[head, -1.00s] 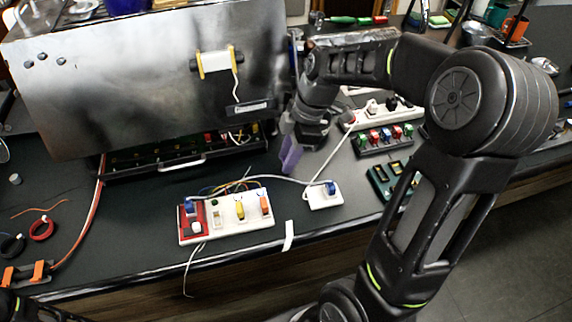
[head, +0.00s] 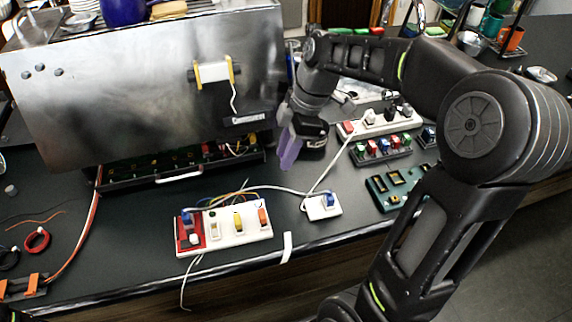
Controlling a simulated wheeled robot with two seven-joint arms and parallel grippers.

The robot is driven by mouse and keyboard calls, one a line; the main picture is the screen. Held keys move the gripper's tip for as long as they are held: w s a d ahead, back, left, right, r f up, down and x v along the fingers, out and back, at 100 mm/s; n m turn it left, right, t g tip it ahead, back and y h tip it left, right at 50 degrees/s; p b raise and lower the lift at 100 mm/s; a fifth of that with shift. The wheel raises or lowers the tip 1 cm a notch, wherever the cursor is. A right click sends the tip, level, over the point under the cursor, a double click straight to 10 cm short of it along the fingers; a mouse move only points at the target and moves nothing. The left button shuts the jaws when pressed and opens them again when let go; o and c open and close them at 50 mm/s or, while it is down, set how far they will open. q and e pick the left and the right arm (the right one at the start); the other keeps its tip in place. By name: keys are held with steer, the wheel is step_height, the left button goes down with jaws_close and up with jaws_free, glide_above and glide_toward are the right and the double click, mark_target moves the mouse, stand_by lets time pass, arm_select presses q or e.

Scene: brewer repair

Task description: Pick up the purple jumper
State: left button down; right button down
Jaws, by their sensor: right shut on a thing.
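My right gripper (head: 289,152) hangs above the dark worktop, in front of the steel brewer's right corner and behind the small white block. It is shut, with a purple shape at its tips that I take to be the purple jumper in its hold. Where the fingers end and the jumper begins is hard to tell. The held thing appears clear of the white power strip and the boards. My left gripper is not in view.
The steel brewer (head: 140,85) stands at the back left with an open tray (head: 178,172) below. A white board with a red block (head: 226,230), a small white block (head: 322,207), a jumper rack (head: 383,150) and a green board (head: 395,187) lie nearby. Loose cables cross the worktop.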

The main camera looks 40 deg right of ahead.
step_height(320, 180, up, 5)
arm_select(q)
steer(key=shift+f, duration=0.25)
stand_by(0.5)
